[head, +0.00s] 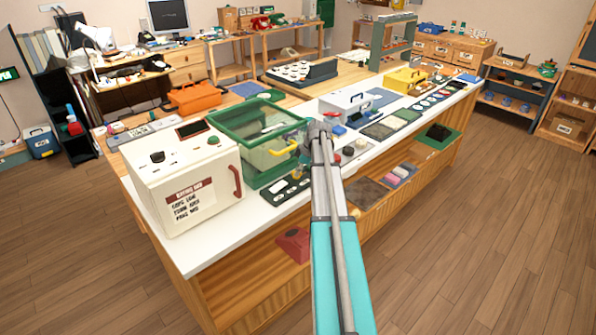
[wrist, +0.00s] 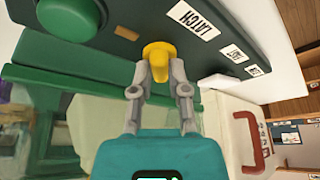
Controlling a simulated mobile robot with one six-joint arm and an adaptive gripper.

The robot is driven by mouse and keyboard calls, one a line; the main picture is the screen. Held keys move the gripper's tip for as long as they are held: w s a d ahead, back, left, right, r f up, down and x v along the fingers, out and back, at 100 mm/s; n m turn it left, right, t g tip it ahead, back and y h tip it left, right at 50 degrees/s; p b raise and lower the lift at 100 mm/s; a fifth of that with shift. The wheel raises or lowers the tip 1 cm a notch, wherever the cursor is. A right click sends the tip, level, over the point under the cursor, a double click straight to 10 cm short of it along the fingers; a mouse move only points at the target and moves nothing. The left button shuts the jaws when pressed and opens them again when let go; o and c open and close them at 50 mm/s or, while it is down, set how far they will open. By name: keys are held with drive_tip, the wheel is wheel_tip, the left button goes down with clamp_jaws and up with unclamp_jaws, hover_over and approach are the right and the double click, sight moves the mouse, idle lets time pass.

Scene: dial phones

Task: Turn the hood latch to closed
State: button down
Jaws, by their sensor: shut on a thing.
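The hood latch is a yellow knob (wrist: 158,52) on a dark green panel (wrist: 120,22) in the wrist view. In the head view my gripper (head: 319,130) is at the right side of the green-framed clear hood (head: 258,118). The latch is not clearly visible there, with my arm in front. I cannot tell the knob's exact turn angle.
A white cabinet with a red handle (head: 183,185) stands left of the hood. A dark strip (head: 287,190) lies on the white counter in front of it. A green round knob (wrist: 70,15) is near the latch. Floor in front is clear.

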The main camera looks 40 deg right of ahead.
drive_tip(key=m, duration=0.2)
drive_tip(key=m+h, duration=0.1)
drive_tip(key=m, duration=0.1)
drive_tip(key=shift+s+a+m+t+h, duration=0.2)
drive_tip(key=shift+m+t+h, duration=0.1)
drive_tip(key=shift+t, duration=0.1)
drive_tip(key=m+h, duration=0.1)
drive_tip(key=m, duration=0.2)
drive_tip(key=shift+w+m+t, duration=0.1)
drive_tip(key=shift+m+t, duration=0.2)
drive_tip(key=shift+h, duration=0.3)
drive_tip(key=c, duration=0.6)
unclamp_jaws()
